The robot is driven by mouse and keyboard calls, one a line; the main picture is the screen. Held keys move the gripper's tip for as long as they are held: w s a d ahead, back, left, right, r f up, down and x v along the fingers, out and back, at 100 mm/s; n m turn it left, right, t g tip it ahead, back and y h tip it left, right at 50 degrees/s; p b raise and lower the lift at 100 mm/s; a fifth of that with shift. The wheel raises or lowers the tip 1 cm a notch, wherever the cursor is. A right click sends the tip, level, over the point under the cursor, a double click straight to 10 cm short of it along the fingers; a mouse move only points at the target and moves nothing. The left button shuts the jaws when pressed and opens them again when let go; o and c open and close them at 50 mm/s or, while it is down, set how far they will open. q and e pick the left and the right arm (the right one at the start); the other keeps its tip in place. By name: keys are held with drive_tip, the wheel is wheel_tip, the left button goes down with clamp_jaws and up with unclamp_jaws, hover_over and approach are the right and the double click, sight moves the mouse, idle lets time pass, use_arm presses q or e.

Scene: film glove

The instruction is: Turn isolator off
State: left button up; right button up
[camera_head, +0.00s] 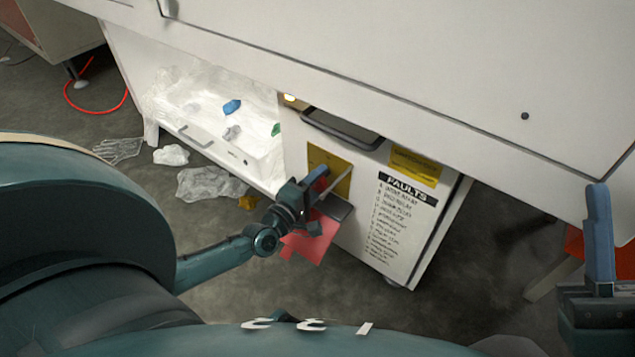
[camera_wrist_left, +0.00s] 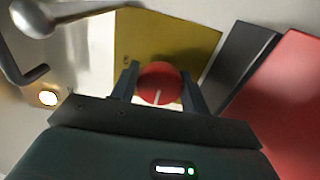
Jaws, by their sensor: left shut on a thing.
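The isolator is a round red knob (camera_wrist_left: 158,82) with a white line that points roughly up and down in the left wrist view. It sits in front of a yellow plate (camera_wrist_left: 180,45). My left gripper (camera_wrist_left: 161,88) is shut on the knob, one finger on each side. It also shows in the head view (camera_head: 322,184). A blue finger of my right gripper (camera_head: 600,235) stands upright at the right edge, with the rest of that gripper cut off.
A red panel (camera_head: 312,238) and a dark plate (camera_head: 336,208) are close beside the left gripper. A FAULTS list (camera_head: 392,215) and a black handle (camera_head: 340,128) are on the cabinet. Plastic film (camera_head: 210,184) lies on the floor. A lamp (camera_head: 290,98) is lit.

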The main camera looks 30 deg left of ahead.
use_arm(q)
drive_tip(key=o, duration=1)
drive_tip(key=shift+c, duration=0.2)
use_arm(e)
drive_tip(key=shift+f, duration=0.1)
use_arm(q)
drive_tip(key=shift+s, duration=0.1)
drive_tip(key=shift+s, duration=0.35)
drive_tip(key=s+a+p, duration=0.1)
drive_tip(key=s+p, duration=0.3)
drive_tip(key=s, duration=0.8)
drive_tip(key=shift+s, duration=0.15)
use_arm(e)
drive_tip(key=shift+w+a+f+m+h, duration=0.15)
drive_tip(key=shift+f+m+h, duration=1.15)
drive_tip(key=shift+m+h, duration=0.2)
drive_tip(key=shift+w+a+f+m+h, duration=0.1)
drive_tip(key=shift+a+f+m+h, duration=0.05)
drive_tip(key=shift+f+m+h, duration=1.35)
drive_tip(key=shift+r+g, duration=0.3)
drive_tip(key=shift+r, duration=0.05)
